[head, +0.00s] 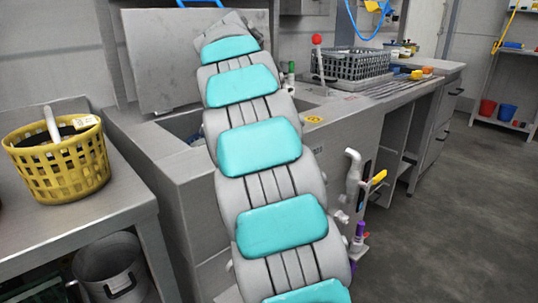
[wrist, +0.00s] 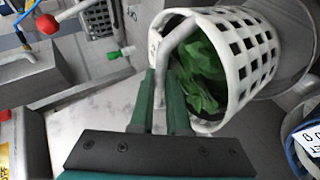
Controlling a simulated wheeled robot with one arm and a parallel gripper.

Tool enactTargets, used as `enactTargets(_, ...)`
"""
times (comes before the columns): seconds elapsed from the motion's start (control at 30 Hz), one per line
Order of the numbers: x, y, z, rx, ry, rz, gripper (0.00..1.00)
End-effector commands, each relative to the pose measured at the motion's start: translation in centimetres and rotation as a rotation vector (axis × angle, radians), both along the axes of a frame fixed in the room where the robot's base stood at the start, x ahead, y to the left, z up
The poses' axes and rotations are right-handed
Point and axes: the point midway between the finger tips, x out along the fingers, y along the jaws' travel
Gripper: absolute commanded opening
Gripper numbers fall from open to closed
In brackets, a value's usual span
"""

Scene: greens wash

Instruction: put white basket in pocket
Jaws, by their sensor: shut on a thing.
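The white basket (wrist: 236,88), with square openings and green leaves (wrist: 200,72) inside, fills the upper right of the wrist view. My gripper (wrist: 160,78) has dark green fingers shut on the basket's handle (wrist: 176,38). The basket's open mouth faces the fingers, and its far side is against or close to a grey rounded surface (wrist: 296,84). I cannot tell whether that surface is the pocket, or whether the basket touches it. In the head view my arm covers the middle of the sink, hiding the gripper and the white basket.
A yellow basket (head: 62,165) stands on the left steel table (head: 110,205). A grey metal pot (head: 112,270) is below. A dark crate (head: 352,65) sits on the right counter, near a red-knobbed lever (head: 316,40). Floor on the right is clear.

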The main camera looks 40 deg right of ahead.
Motion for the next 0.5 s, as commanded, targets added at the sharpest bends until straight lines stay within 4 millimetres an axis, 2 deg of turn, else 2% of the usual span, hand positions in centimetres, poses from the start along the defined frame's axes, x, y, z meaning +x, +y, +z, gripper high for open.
enactTargets(0.17, 0.0, 0.0, -1.8, -0.003, -0.001, 0.001, 0.00)
enactTargets(0.3, -0.1, -0.1, -4.1, -0.002, 0.002, 0.000, 0.00)
enactTargets(0.5, 0.0, 0.0, -6.1, -0.002, -0.002, 0.001, 0.00)
